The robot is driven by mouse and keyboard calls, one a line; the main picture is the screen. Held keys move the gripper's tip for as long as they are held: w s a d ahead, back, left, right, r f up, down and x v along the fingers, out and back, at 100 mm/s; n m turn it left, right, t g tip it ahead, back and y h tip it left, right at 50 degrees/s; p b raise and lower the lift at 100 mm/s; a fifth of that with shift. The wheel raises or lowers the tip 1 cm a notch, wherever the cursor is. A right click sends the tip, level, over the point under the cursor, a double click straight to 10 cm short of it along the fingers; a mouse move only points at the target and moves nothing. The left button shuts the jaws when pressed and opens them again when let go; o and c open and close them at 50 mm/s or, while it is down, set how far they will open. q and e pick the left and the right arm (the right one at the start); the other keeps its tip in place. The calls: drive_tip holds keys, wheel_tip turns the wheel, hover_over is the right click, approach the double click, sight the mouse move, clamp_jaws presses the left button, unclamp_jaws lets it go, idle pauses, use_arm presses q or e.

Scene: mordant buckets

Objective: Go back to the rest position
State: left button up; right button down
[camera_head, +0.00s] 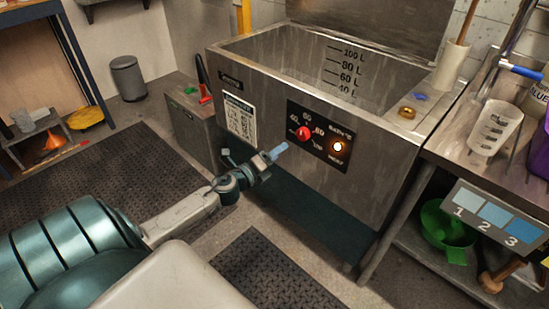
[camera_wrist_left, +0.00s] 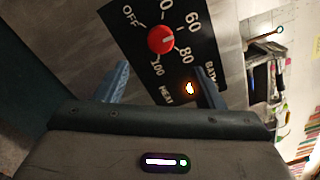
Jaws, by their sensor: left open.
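My left gripper (camera_head: 279,151) is in front of the steel vat, a little short of its black control panel (camera_head: 320,137). Its two blue fingers stand apart with nothing between them, as the left wrist view (camera_wrist_left: 165,85) shows. A red dial (camera_head: 303,133) on the panel is marked OFF, 40, 60, 80 and 100. In the left wrist view the dial (camera_wrist_left: 161,39) is beyond the fingertips, apart from them. An orange lamp (camera_head: 337,146) glows beside the dial. My right gripper is not in view.
The steel vat (camera_head: 262,80) stands directly ahead. A steel table with a white measuring beaker (camera_head: 495,128) is at the right, with a green bowl (camera_head: 447,222) below. A grey bin (camera_head: 128,78) stands at the back left. Dark mats (camera_head: 95,180) cover open floor.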

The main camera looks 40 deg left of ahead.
use_arm(q)
drive_tip(key=shift+s, duration=0.1)
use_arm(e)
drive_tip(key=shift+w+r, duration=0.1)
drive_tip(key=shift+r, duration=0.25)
